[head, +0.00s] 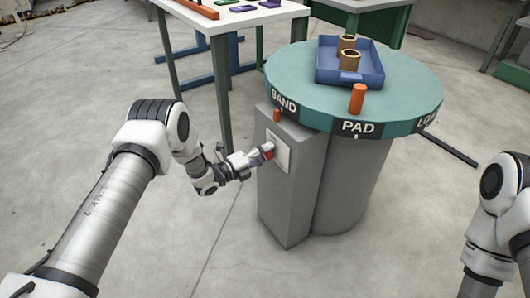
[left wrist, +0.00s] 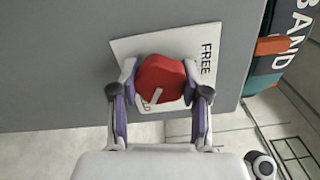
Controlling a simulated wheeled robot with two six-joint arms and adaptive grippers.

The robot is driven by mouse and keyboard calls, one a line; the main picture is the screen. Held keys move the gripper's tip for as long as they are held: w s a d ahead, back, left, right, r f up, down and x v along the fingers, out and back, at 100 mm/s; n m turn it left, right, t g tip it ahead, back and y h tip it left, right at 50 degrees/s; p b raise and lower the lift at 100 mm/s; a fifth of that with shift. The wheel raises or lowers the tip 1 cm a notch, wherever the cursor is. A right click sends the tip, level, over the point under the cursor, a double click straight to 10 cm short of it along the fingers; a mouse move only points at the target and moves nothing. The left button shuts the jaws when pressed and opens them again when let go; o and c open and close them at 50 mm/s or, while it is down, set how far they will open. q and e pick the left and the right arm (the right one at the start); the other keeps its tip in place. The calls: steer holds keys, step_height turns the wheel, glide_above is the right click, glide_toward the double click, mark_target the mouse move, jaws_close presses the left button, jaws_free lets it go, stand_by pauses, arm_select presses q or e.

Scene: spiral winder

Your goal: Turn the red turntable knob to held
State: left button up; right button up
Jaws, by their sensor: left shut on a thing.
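The red turntable knob (head: 268,150) is on a white plate (head: 277,152) on the side of a grey pedestal box. My left gripper (head: 262,154) is at the knob; in the left wrist view its fingers stand on either side of the red knob (left wrist: 162,76), shut on it. The knob's pale pointer mark (left wrist: 156,96) faces down and a little left in that view, towards a label partly hidden by the knob. The word FREE (left wrist: 207,62) shows to the right of the knob. My right gripper is out of view; only part of my right arm shows.
The teal turntable (head: 285,73) above the box carries a blue tray (head: 330,76) with two tan rings and an orange peg (head: 357,98). Its rim reads BAND and PAD. A table (head: 228,22) with small parts stands behind, left. The floor around is mostly clear.

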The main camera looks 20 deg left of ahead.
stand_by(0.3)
arm_select(q)
steer(key=o, duration=1.1)
steer(key=shift+o, duration=0.2)
steer(key=v, duration=1.2)
